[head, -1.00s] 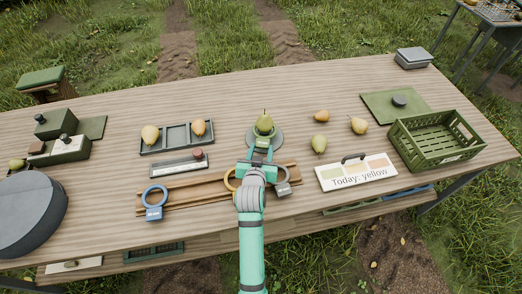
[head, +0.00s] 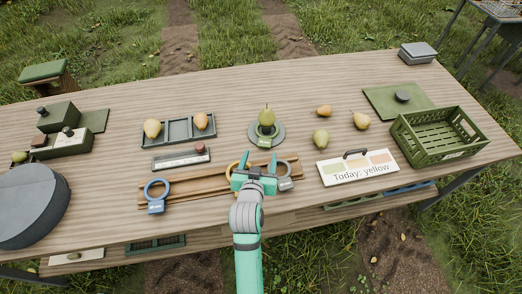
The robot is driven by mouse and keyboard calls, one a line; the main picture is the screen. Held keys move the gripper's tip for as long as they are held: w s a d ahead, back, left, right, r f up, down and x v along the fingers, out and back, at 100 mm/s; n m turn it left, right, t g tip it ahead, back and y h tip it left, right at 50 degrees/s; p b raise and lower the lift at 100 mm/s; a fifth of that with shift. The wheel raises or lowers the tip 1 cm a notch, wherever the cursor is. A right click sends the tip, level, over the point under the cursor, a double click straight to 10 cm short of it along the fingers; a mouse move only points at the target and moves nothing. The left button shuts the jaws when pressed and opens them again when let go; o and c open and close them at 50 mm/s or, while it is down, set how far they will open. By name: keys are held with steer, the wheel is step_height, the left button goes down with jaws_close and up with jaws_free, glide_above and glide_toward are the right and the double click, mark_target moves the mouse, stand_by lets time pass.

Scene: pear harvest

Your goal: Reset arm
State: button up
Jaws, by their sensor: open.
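My gripper (head: 255,172) is open and empty in the head view. It is over the wooden rail (head: 215,185) at the middle front of the table. A green pear (head: 267,116) stands upright on a round grey stand (head: 281,131) just beyond my gripper, clear of its fingers. My teal arm reaches in from the bottom edge. A yellow ring tag beside the gripper is partly hidden by it, and a grey ring tag (head: 284,184) sits to its right.
A blue ring tag (head: 156,207) lies at left on the rail. A tray (head: 179,143) holds two yellowish pears. Loose pears (head: 321,138) lie right of the stand. A sign (head: 357,180) reads "Today: yellow". A green crate (head: 400,150) stands at right. A grey drum (head: 32,205) is at far left.

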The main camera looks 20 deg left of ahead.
steer(key=shift+v, duration=1.1)
